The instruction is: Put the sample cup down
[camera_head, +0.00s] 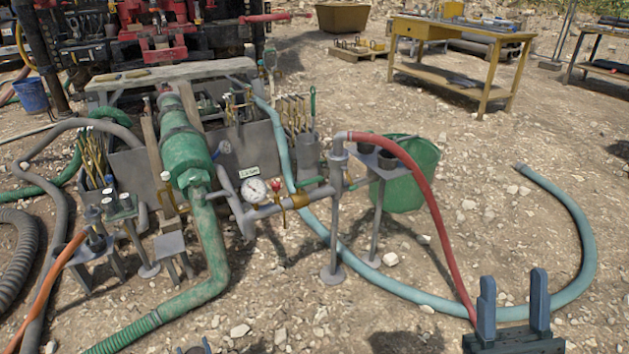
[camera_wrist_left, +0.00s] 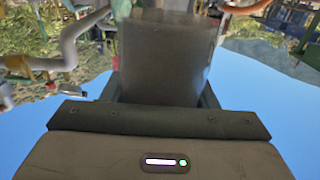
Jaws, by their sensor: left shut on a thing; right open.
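The sample cup (camera_wrist_left: 168,50), a dark grey, smooth-walled vessel, fills the upper middle of the left wrist view. My left gripper (camera_wrist_left: 163,92) is shut on it, with a finger along each side. The cup hides what lies straight beyond it. In the head view only a small dark tip of my left gripper (camera_head: 196,348) shows at the bottom edge, and the held cup cannot be made out there. My right gripper (camera_head: 513,305) is open and empty at the lower right of the head view, its two fingers pointing up.
A gauge (camera_head: 253,190) sits on the grey piping. A red hose (camera_head: 425,200) and a blue hose (camera_head: 590,240) cross the stony ground. A yellow table (camera_head: 460,32) stands behind.

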